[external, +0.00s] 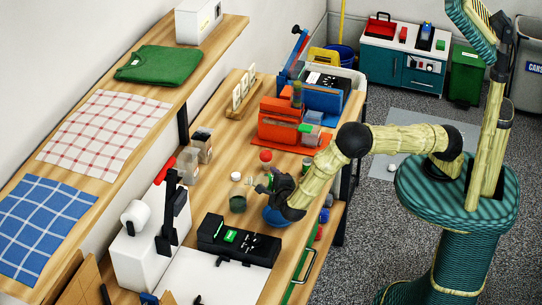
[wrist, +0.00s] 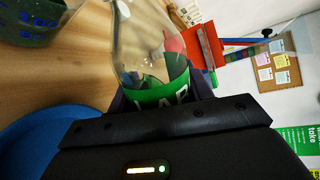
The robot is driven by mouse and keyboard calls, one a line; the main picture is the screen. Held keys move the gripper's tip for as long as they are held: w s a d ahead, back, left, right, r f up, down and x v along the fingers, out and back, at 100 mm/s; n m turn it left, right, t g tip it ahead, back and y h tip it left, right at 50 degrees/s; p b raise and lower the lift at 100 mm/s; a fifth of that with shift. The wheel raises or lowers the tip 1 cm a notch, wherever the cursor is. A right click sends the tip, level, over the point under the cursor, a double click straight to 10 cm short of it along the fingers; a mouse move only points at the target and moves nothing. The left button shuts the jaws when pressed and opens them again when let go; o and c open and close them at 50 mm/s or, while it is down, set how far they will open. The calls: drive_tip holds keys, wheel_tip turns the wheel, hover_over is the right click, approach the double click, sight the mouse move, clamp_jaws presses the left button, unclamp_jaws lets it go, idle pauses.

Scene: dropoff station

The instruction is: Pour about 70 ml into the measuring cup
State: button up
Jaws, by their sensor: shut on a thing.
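My gripper (external: 262,184) is shut on a clear bottle (wrist: 150,40) with a green band and white lettering. In the wrist view the band sits between the dark fingers (wrist: 160,95), and the bottle extends away from the gripper. Its liquid level is not clear. A clear cup with blue markings (wrist: 38,22), likely the measuring cup, stands on the wooden table at the upper left of the wrist view. It looks dark green inside, and its top is cut off. A greenish vessel (external: 238,202) stands just left of my gripper in the external view; I cannot tell whether liquid is flowing.
A blue bowl (external: 277,216) sits close beside my gripper and also shows in the wrist view (wrist: 38,140). A red-topped jar (external: 265,160) stands behind. A black device (external: 238,240) lies in front.

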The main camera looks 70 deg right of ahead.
idle(0.4)
drive_tip(key=shift+f+b, duration=0.2)
drive_tip(key=shift+b, duration=0.4)
drive_tip(key=shift+w+r+m+t, duration=0.15)
drive_tip(key=shift+m+t, duration=0.15)
drive_tip(key=shift+m, duration=0.2)
idle(1.3)
